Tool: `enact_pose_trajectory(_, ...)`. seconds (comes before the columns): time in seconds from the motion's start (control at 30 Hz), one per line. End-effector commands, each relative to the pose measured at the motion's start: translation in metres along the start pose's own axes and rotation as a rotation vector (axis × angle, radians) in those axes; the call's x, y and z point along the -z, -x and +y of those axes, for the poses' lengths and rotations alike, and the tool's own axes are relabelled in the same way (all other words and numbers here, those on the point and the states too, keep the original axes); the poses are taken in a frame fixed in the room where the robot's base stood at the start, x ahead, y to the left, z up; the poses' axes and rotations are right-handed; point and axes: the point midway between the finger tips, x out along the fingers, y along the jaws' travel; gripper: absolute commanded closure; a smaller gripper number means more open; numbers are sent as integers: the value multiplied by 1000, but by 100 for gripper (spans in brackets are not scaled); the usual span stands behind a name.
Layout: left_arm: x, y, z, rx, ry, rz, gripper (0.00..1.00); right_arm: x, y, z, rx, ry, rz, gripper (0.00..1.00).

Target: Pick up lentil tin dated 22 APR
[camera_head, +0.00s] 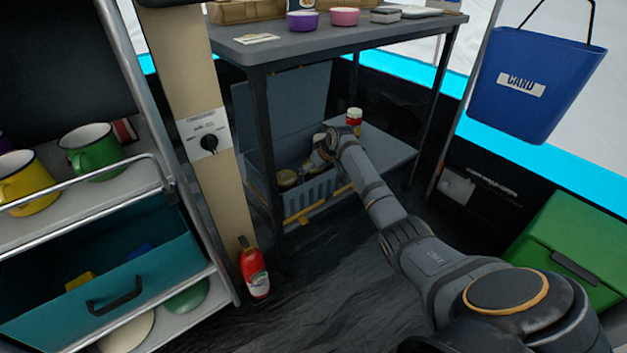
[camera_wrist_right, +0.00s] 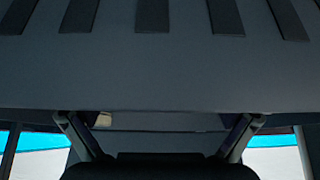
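My right arm reaches under the grey table to a grey crate (camera_head: 322,187) with its lid up. Several tins stand in the crate, among them a pale-topped tin (camera_head: 286,178); no date can be read, so I cannot tell which is dated 22 APR. My right gripper (camera_head: 322,148) is small and partly hidden at the crate's back right. In the right wrist view the gripper's fingers (camera_wrist_right: 160,138) are wide apart, with no tin visible between them. A dark grey slotted surface fills the top of that view. My left gripper is not in view.
A red and yellow jar (camera_head: 354,117) stands beside the crate on the low shelf. The table (camera_head: 330,38) lies overhead, with bowls on top. A beige post (camera_head: 186,80), a red bottle (camera_head: 254,272) and a mug shelf (camera_head: 110,185) are left. A green box (camera_head: 570,250) stands right.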

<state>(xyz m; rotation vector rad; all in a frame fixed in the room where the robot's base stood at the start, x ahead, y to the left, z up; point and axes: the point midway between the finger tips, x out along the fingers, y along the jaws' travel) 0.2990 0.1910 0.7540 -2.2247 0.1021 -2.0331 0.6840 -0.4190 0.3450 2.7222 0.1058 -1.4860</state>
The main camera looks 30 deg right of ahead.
Motion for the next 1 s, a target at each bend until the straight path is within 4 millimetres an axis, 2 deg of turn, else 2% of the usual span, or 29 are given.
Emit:
enact_pose_trajectory(0.03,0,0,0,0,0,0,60,0,0,0,0,0,0,15)
enact_pose_trajectory(0.07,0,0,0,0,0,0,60,0,0,0,0,0,0,19)
enact_pose_trajectory(0.53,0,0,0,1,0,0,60,0,0,0,0,0,-1,83)
enact_pose_trajectory(0.83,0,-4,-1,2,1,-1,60,4,6,0,-1,0,2,83)
enact_pose_trajectory(1.0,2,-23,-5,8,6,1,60,19,28,0,-1,1,3,83)
